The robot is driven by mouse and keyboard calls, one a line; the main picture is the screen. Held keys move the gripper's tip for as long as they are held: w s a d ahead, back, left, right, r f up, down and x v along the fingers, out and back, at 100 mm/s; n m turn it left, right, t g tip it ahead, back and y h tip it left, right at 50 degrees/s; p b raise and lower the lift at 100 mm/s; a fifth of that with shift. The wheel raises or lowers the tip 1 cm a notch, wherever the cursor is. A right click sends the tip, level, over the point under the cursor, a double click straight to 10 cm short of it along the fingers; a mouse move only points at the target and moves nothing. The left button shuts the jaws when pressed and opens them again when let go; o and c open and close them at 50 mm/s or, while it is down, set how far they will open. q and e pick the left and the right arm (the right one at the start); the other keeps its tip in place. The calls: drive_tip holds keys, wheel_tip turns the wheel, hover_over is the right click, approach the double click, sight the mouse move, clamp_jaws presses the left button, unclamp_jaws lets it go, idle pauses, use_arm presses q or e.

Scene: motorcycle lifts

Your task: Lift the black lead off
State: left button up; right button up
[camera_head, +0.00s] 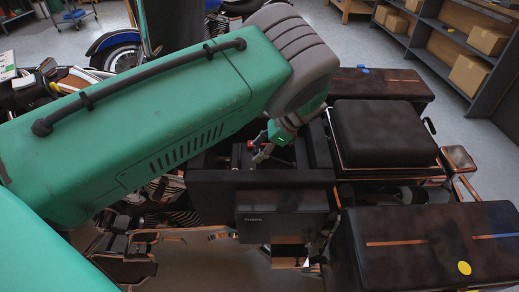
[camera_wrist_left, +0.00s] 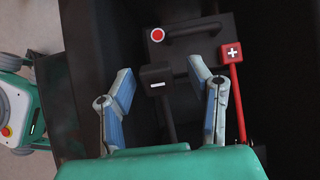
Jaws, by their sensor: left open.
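The black lead (camera_wrist_left: 154,79) has a clamp marked with a white minus sign and a dark cable running down toward my gripper base. It sits on a black battery (camera_wrist_left: 190,62) with a handle and a red round button. My left gripper (camera_wrist_left: 160,68) is open, one finger on each side of the black lead's clamp; I see gaps and no clear contact. The red lead (camera_wrist_left: 232,54), marked plus, is just right of the right finger. In the head view, my left gripper (camera_head: 262,153) reaches down into the motorcycle's dark open compartment (camera_head: 215,180), and the black lead cannot be made out. My right gripper is out of view.
A raised black seat (camera_head: 385,133) and long side cases (camera_head: 430,248) stand right of the compartment. Dark walls (camera_wrist_left: 80,70) close in on the gripper. A green machine (camera_wrist_left: 20,105) stands on the floor at left. Shelves with boxes (camera_head: 468,75) are at the back right.

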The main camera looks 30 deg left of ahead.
use_arm(q)
drive_tip(key=shift+w+d+r, duration=0.1)
drive_tip(key=shift+d, duration=0.1)
drive_tip(key=v, duration=1.1)
drive_tip(key=shift+r, duration=0.3)
drive_tip(key=shift+w+d, duration=0.1)
